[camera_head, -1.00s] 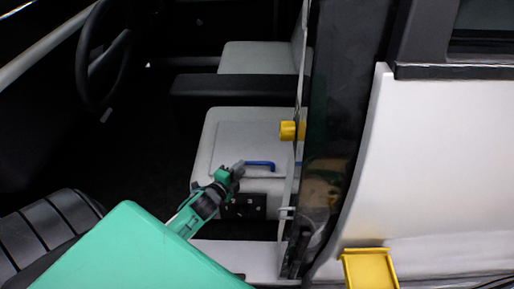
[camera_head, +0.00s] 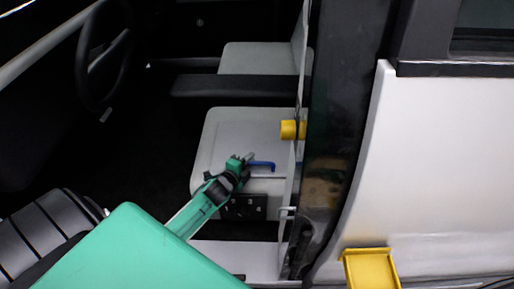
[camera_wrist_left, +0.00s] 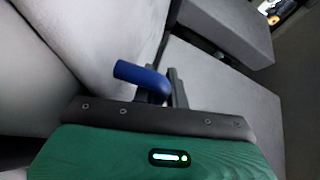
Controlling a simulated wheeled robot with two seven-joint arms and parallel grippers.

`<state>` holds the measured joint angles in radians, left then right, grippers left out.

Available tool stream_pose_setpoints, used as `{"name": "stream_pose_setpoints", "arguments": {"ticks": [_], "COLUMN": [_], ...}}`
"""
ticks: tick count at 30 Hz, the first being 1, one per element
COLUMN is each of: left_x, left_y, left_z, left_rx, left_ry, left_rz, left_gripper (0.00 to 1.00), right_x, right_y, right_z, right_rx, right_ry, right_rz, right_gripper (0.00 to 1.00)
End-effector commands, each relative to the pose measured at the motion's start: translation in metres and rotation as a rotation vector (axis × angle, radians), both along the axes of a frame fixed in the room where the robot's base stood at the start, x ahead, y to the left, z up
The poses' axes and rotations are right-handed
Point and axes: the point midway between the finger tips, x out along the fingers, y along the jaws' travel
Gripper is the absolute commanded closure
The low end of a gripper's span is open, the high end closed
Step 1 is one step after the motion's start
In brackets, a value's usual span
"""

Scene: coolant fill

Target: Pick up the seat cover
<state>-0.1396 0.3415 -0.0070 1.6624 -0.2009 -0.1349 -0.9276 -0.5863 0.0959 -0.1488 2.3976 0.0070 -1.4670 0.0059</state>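The seat cover (camera_head: 235,135) is a light grey panel set in the grey seat, lying flat. A bent blue handle (camera_head: 262,166) stands at its near right part. My left gripper (camera_head: 249,158) is at the left end of this handle. In the left wrist view the blue handle (camera_wrist_left: 143,76) curves down beside the dark fingers (camera_wrist_left: 176,88). The gripper body hides the handle's lower end, so I cannot tell whether the fingers are around it or closed. My right gripper is not in view.
The door pillar (camera_head: 340,110) and white body panel (camera_head: 455,165) close off the right. A yellow cylinder (camera_head: 289,130) sits at the seat's right edge. A yellow tray (camera_head: 370,268) is at the bottom right. A steering wheel (camera_head: 104,55) is at the upper left.

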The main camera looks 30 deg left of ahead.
Motion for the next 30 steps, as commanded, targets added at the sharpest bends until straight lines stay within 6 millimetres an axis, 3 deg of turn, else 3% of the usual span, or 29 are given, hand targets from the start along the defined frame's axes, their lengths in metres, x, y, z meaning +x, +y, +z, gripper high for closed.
{"name": "stream_pose_setpoints", "arguments": {"ticks": [11, 17, 20, 23, 30], "left_x": [0.0, 0.0, 0.0, 0.0, 0.0], "left_y": [0.0, 0.0, 0.0, 0.0, 0.0], "left_z": [0.002, 0.014, 0.029, 0.05, 0.122], "left_rx": [0.0, 0.003, 0.002, 0.005, 0.005], "left_ry": [-0.002, -0.003, -0.004, -0.005, -0.007], "left_rz": [-0.001, -0.001, -0.002, -0.002, -0.004], "left_gripper": [1.0, 1.0, 1.0, 1.0, 1.0], "right_x": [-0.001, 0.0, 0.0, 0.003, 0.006], "right_y": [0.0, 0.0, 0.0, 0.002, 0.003], "right_z": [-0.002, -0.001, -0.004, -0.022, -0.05], "right_rx": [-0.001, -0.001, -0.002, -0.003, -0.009], "right_ry": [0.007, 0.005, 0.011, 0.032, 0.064], "right_rz": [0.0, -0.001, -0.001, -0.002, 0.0], "right_gripper": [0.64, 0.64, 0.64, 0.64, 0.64]}}
